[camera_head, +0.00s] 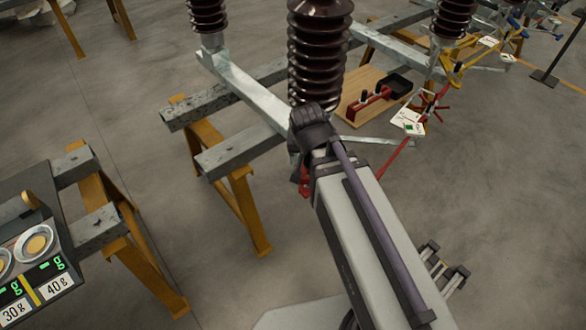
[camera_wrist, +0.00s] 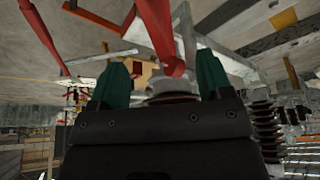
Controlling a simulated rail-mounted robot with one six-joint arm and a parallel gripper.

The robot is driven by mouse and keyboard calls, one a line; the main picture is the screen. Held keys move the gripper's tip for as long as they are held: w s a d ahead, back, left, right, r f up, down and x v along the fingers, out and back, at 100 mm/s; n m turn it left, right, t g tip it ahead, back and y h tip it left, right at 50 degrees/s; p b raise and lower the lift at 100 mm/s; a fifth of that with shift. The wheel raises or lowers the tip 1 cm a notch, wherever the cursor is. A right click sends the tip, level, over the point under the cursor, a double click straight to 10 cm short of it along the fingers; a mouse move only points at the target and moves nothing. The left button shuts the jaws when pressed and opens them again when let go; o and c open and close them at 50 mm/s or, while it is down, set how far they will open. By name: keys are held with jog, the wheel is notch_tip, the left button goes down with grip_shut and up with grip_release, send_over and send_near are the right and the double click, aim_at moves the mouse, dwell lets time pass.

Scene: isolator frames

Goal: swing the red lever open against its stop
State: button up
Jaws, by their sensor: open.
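In the wrist view, a red bar, which looks like the red lever (camera_wrist: 158,30), comes down from the top edge and ends between and just beyond my gripper's fingers. My gripper (camera_wrist: 163,78) is open, with a green-tipped finger on each side of the bar; I cannot tell whether either touches it. In the head view, a red rod (camera_head: 397,158) slopes down behind my arm, and a small red part (camera_head: 304,183) shows at the arm's left side. My arm hides the gripper and the area between these red parts in this view.
A brown ribbed insulator (camera_head: 318,60) rises right behind my wrist, above a grey steel beam (camera_head: 250,95) on yellow trestles (camera_head: 245,205). A wooden board (camera_head: 365,85) with a red tool lies beyond. Scales (camera_head: 40,270) stand at lower left.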

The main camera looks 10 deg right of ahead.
jog(key=b+x, duration=0.6)
jog(key=x, duration=0.1)
jog(key=b+x, duration=0.4)
jog(key=shift+w+d+f, duration=0.1)
jog(key=shift+d, duration=0.2)
jog(key=c, duration=1.3)
